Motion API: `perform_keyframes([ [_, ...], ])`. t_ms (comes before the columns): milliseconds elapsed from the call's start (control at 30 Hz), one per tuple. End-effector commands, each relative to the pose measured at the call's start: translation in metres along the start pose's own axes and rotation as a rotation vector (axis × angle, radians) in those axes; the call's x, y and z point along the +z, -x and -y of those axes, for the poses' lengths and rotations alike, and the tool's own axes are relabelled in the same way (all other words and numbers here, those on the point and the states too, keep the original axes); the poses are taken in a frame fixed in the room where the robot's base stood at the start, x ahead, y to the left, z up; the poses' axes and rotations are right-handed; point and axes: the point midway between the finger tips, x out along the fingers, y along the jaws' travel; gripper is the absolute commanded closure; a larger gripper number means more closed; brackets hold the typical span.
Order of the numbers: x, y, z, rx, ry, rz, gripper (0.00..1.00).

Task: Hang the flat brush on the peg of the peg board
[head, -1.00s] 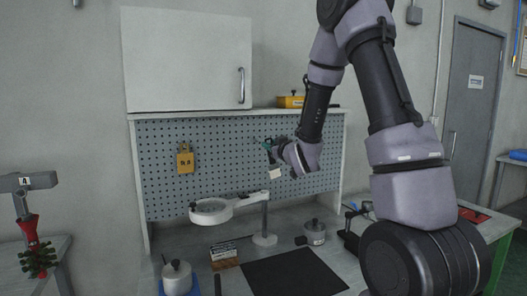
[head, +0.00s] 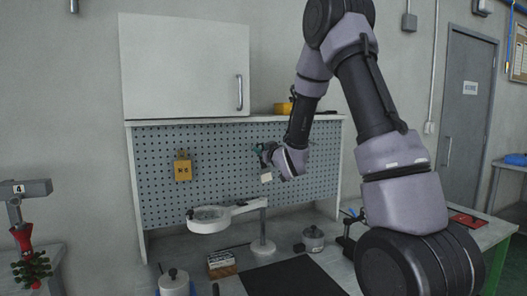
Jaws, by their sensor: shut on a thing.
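The peg board (head: 215,135) is a grey-blue perforated panel below the white cabinet. My gripper (head: 264,156) is in front of its right half, small and dark in the head view. It is shut on the flat brush (head: 266,177), of which a small pale end shows just below the jaws. The rest of the brush is hidden or too small to make out. I cannot tell whether the brush touches the board. A yellow tag-like thing (head: 183,169) hangs on the left part of the board. I cannot make out the free peg.
A white ring magnifier lamp (head: 212,219) on a stand is below my gripper. Lidded pots (head: 313,240), a small block with cards (head: 221,264) and a black mat (head: 290,279) are on the bench. A yellow box (head: 283,107) is on the shelf above the board.

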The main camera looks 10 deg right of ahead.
Motion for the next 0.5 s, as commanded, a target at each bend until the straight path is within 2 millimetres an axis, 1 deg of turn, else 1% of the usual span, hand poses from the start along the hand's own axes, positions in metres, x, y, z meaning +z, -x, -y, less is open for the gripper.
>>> perform_keyframes([
  [500,0.002,-0.032,0.001,0.0,0.002,-0.003,1.0],
])
